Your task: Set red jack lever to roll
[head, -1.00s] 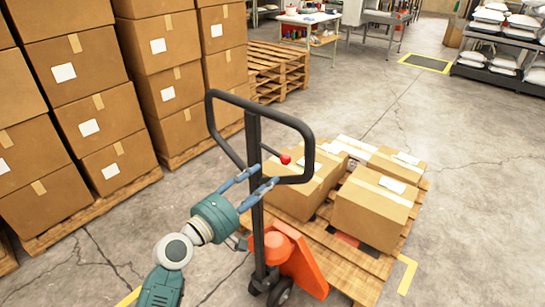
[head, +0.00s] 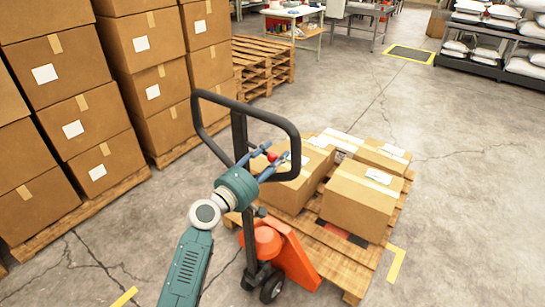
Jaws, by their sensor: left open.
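The red jack lever (head: 271,157) is a small red knob inside the black loop handle (head: 290,130) of the orange pallet jack (head: 291,258). My left gripper (head: 278,154) is open, its two blue fingers spread with the red knob showing between their tips. I cannot tell whether either finger touches the knob. The jack stands with its forks at a loaded wooden pallet. My right gripper is not in view.
Boxes (head: 361,197) lie on the wooden pallet (head: 352,286) behind the jack. Tall stacks of cartons (head: 84,100) stand at the left. Empty pallets (head: 262,66) and a white table (head: 294,12) are farther back. The floor at the right is clear.

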